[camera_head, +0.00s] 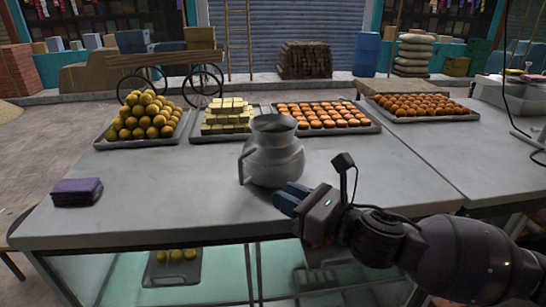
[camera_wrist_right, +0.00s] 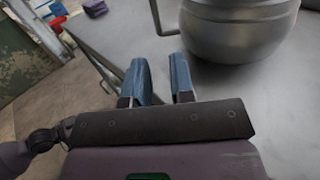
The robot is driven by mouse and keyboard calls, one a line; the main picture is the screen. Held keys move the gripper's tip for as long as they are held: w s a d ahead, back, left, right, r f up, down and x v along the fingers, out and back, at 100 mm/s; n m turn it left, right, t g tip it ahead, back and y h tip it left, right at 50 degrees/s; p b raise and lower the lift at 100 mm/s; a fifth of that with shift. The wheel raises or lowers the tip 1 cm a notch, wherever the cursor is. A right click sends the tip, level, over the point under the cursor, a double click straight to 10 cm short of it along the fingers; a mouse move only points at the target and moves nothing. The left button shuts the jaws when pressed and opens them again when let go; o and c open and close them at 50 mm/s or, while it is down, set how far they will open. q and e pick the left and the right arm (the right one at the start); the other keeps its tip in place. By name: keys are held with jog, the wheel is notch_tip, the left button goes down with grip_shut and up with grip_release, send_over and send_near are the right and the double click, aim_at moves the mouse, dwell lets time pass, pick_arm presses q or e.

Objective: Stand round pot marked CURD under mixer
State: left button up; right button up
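A grey metal round pot (camera_head: 273,155) with a side handle stands upright on the metal table, near its middle. No CURD mark is legible on it. Its rounded lower body also shows at the top right of the right wrist view (camera_wrist_right: 238,28). My right gripper (camera_head: 287,197) is just in front of the pot, at the table's front edge. In the right wrist view its two blue fingers (camera_wrist_right: 158,62) are apart with nothing between them, and the pot is to their right. I cannot make out a mixer. My left gripper is out of view.
Behind the pot are trays of yellow balls (camera_head: 145,117), pale blocks (camera_head: 228,114) and orange sweets (camera_head: 325,115). A purple stack (camera_head: 77,191) lies at the left. Another sweets tray (camera_head: 425,106) is on the right table. The tabletop around the pot is clear.

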aim_at(268, 154)
jog(key=x, duration=0.5)
jog(key=shift+w+a, duration=0.15)
jog(key=shift+a, duration=0.05)
jog(key=shift+r+x, duration=0.15)
jog(key=shift+x, duration=1.1)
jog(key=shift+r+x, duration=0.1)
jog(key=shift+x, duration=1.2)
jog(key=shift+a, duration=0.1)
grip_shut()
jog(key=shift+r+p, duration=0.1)
jog(key=shift+p, duration=0.2)
